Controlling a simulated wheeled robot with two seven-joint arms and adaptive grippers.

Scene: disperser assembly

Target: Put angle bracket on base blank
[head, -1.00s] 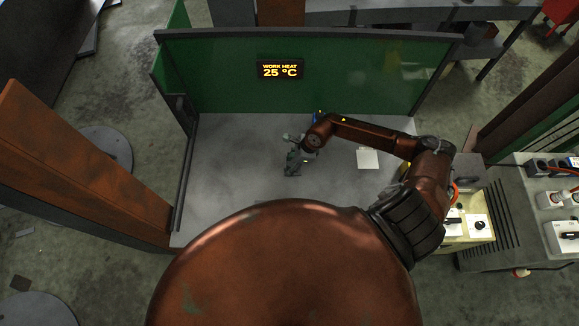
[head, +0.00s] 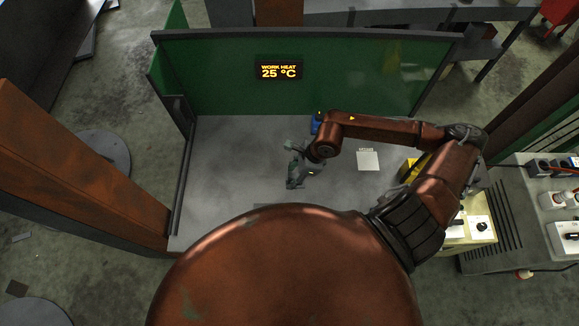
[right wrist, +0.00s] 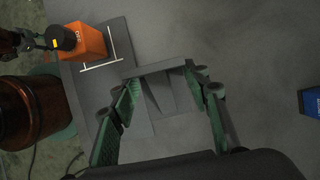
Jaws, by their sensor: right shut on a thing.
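My right gripper (head: 293,183) is low over the grey table, just beyond my rounded copper body. In the right wrist view its green-padded fingers (right wrist: 165,88) are shut on a grey angle bracket (right wrist: 152,94). The bracket has a flat upper edge and a sloping rib. A dark grey flat plate (right wrist: 96,84), seemingly the base blank, lies left of the fingers and partly behind them. I cannot tell whether the bracket touches it. In the head view a dark edge (head: 277,206) shows beside my body.
An orange box (right wrist: 88,40) stands by the plate's far left part. A blue box (right wrist: 310,102) is at the right. A pale square plate (head: 368,161) lies on the table (head: 232,165). A green panel (head: 350,75) closes the back. The table's left part is clear.

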